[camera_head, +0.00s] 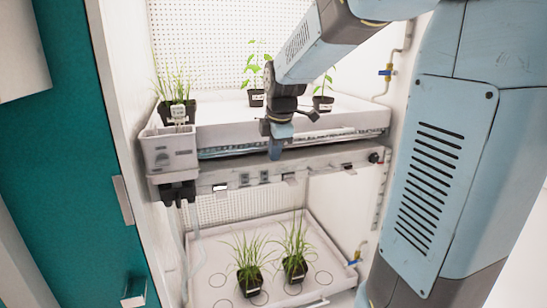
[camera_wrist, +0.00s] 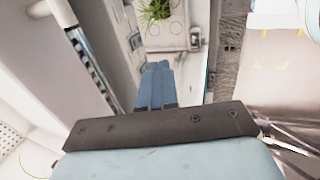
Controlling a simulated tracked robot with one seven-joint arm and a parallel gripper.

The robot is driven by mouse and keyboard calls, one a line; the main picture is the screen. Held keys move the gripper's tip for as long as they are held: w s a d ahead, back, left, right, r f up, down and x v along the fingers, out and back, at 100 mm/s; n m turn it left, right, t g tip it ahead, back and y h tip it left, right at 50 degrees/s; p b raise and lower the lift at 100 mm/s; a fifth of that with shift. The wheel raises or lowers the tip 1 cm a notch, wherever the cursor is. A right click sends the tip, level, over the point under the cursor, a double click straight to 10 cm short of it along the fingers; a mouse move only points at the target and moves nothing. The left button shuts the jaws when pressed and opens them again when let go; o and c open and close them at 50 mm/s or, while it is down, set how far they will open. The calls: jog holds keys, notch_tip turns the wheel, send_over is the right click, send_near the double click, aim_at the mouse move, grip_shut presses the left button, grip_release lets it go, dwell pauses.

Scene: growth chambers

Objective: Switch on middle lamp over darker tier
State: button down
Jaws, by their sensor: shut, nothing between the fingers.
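My gripper (camera_head: 276,152) hangs with its blue fingers shut and pointing down, in front of the upper shelf's front edge. In the wrist view the shut fingers (camera_wrist: 157,82) hold nothing. A pale front rail (camera_head: 320,168) runs below the upper shelf and carries several small switch-like parts. Whether the fingers touch the rail cannot be told. The lower tier's tray (camera_head: 205,262) looks somewhat greyer than the upper shelf (camera_head: 225,108). Lamp states are not clear.
Potted grass (camera_head: 176,95) and seedlings stand on the upper shelf. Two grass pots (camera_head: 250,277) stand on the lower tray. Pipes with blue valves (camera_head: 387,72) run up the right wall.

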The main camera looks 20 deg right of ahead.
aim_at(267, 176)
jog(key=shift+f, duration=0.1)
dwell(0.3)
jog(key=shift+s+f, duration=0.25)
jog(key=shift+f, duration=0.25)
jog(key=shift+f, duration=0.1)
jog(key=x, duration=0.3)
jog(key=w+x, duration=0.1)
jog(key=x, duration=0.3)
jog(key=w+x, duration=0.1)
jog(key=x, duration=0.2)
jog(key=shift+w+f, duration=0.15)
jog(key=shift+w, duration=0.85)
